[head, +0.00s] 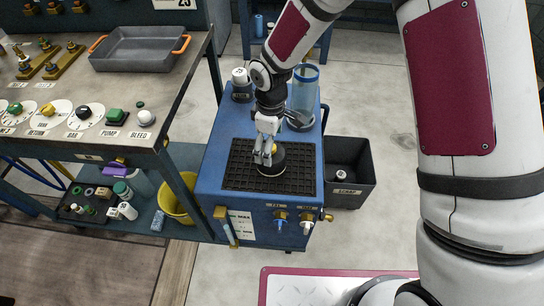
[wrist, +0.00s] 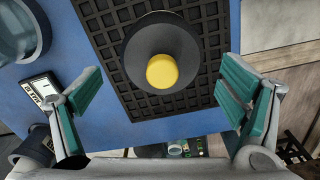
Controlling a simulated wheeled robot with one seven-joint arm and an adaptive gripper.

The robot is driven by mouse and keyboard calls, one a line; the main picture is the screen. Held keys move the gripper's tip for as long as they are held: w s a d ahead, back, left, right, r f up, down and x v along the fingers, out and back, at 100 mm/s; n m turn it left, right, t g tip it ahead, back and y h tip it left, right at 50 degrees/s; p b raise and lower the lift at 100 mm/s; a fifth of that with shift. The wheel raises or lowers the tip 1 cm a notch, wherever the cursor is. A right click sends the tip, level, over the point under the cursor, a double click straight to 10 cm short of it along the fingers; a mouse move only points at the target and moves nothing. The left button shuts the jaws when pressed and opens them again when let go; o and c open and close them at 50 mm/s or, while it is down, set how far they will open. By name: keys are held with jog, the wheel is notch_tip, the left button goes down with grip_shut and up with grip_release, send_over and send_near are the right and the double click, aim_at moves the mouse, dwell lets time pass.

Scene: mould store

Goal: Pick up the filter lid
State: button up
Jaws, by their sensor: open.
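A round black lid with a yellow knob, which I take as the filter lid (wrist: 150,40), lies on the black grid mat on top of the blue unit. In the wrist view its yellow knob (wrist: 162,71) stands between my finger pads but farther off. My gripper (wrist: 168,95) is open and empty, with a teal pad on each side, apart from the lid. In the head view my gripper (head: 264,152) is just above the lid (head: 273,169) and hides part of it.
The grid mat (head: 240,176) covers part of the blue unit (head: 213,155). A clear blue cylinder (head: 304,88) stands behind the lid. A dark bin (head: 358,187) is at the right. A workbench (head: 186,75) with a grey tray (head: 138,50) is at the left; a yellow bucket (head: 178,200) stands below.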

jog(key=shift+s+f+b, duration=0.1)
jog(key=shift+f+b, duration=0.4)
jog(key=shift+f, duration=2.5)
jog(key=c, duration=1.2)
